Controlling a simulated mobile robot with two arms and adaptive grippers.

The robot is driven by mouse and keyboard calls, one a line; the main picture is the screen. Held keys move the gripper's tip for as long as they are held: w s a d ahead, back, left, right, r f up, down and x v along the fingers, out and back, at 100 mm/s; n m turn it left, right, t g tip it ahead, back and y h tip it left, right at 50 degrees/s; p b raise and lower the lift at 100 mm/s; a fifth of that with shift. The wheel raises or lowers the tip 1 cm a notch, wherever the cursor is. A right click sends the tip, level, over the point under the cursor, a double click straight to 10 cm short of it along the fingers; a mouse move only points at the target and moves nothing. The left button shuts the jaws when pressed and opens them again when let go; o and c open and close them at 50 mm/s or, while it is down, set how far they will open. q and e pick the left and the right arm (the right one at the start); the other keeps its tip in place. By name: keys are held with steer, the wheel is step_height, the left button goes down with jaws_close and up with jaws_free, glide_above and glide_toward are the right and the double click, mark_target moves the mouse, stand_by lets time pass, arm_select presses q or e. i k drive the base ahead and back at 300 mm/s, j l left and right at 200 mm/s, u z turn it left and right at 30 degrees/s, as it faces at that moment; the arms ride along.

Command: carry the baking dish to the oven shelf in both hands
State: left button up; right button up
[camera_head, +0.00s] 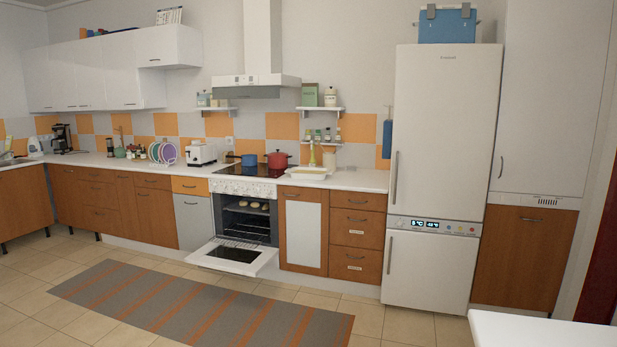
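A cream, shallow dish that looks like the baking dish (306,171) rests on the white counter just right of the hob, its contents too small to make out. The oven (217,209) stands below the hob with its door (259,264) folded down and open. Inside, an oven shelf (235,209) bears several small pale yellowish items, and wire racks show lower down. Neither of my grippers is in view, and nothing is seen touching the dish.
A blue pot (250,160) and a red pot (277,160) stand on the hob (240,171). The open door juts low over the floor. A striped rug (190,305) lies before the units. A white tabletop (540,332) edges in at the lower right. The tiled floor between is clear.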

mark_target(240, 237)
steer(key=u, duration=0.25)
steer(key=i, duration=4.75)
